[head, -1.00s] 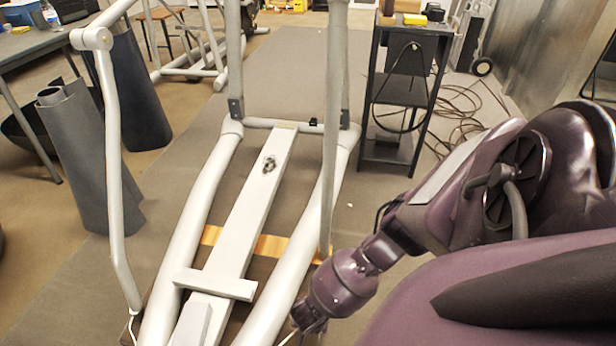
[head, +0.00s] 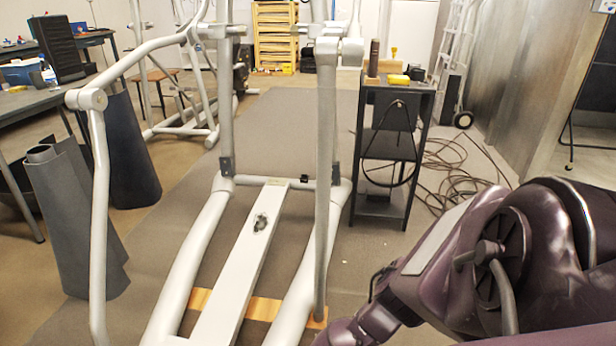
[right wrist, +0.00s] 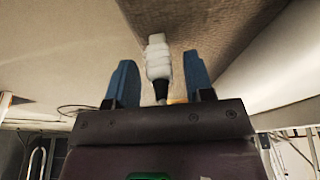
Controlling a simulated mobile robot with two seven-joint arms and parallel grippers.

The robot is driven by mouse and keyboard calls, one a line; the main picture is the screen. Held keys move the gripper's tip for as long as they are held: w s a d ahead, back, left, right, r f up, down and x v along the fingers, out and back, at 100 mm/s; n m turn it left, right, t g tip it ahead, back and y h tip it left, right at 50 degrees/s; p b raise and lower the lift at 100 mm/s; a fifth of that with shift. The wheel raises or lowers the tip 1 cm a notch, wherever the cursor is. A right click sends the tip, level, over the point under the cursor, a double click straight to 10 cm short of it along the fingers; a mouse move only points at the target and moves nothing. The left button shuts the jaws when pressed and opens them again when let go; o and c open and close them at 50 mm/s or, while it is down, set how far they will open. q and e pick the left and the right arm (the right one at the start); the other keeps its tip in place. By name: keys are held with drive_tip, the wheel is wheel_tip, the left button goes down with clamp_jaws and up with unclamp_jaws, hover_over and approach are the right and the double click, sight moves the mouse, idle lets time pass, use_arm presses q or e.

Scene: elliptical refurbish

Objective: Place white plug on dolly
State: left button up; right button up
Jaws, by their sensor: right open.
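In the right wrist view my right gripper (right wrist: 160,72) is open, with its two blue fingers spread. A white plug (right wrist: 157,58) with a dark lower end shows between the fingers, with a gap on each side. I cannot tell how far the plug is from the fingers in depth. In the head view my right arm comes in from the right, and its gripper is below the bottom edge. A wooden slat (head: 261,307) under the elliptical machine may be part of the dolly; I cannot tell. My left gripper is not in view.
The grey elliptical machine (head: 240,258) fills the middle, with upright bars and long rails. A black cart (head: 390,145) stands behind right, with cables (head: 455,165) on the floor beside it. Rolled grey mats (head: 82,225) stand at left. A hand truck (head: 457,60) is at the back right.

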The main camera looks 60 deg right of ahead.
drive_tip(key=shift+w+r, duration=0.1)
drive_tip(key=shift+r, duration=0.2)
use_arm(q)
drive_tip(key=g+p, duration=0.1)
drive_tip(key=p, duration=0.2)
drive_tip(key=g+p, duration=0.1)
drive_tip(key=p, duration=0.2)
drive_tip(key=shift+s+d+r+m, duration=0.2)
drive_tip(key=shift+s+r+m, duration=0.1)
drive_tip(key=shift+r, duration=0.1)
use_arm(e)
drive_tip(key=v, duration=1.2)
drive_tip(key=shift+f, duration=0.1)
